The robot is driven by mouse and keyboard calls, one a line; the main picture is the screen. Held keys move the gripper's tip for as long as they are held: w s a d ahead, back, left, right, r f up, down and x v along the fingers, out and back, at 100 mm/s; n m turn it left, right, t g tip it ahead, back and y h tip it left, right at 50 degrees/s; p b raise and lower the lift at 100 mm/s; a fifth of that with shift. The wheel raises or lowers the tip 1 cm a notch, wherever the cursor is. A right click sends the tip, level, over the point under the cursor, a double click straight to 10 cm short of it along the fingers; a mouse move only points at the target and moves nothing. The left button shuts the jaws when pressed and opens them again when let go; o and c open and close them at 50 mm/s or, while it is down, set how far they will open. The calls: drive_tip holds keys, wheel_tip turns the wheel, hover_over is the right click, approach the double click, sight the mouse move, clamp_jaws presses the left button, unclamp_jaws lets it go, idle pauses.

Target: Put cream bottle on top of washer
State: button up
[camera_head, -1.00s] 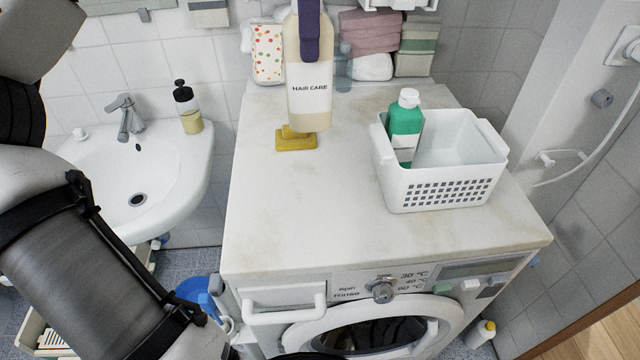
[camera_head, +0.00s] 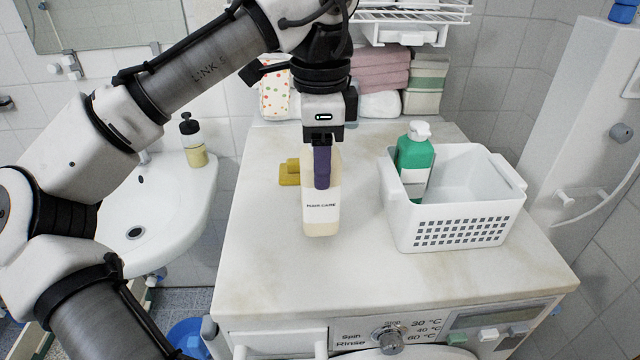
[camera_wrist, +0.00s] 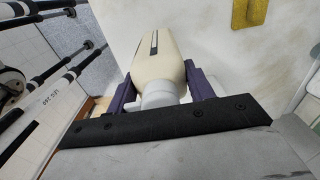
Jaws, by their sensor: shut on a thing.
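The cream bottle, labelled HAIR CARE (camera_head: 321,218), is upright in the head view, over the left-middle part of the washer top (camera_head: 300,290). My gripper (camera_head: 322,178) points down and is shut on the upper part of the bottle. In the wrist view the purple fingers of my gripper (camera_wrist: 165,88) flank the white neck of the cream bottle (camera_wrist: 155,45). The bottle's base shows near the washer surface; whether it touches or hangs just above cannot be told.
A white basket (camera_head: 460,232) with a green bottle (camera_head: 413,162) stands on the washer's right side. A yellow object (camera_head: 289,178) lies behind and left of the cream bottle. Folded towels (camera_head: 380,68) are at the back. The washer's front-middle surface is clear.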

drive_tip(key=shift+f, duration=2.5)
drive_tip(key=o, duration=1.4)
drive_tip(key=shift+c, duration=0.2)
wheel_tip(320, 180, up, 12)
drive_tip(key=shift+s+r+p, duration=0.1)
drive_tip(key=shift+r+p, duration=0.05)
drive_tip(key=shift+p, duration=0.15)
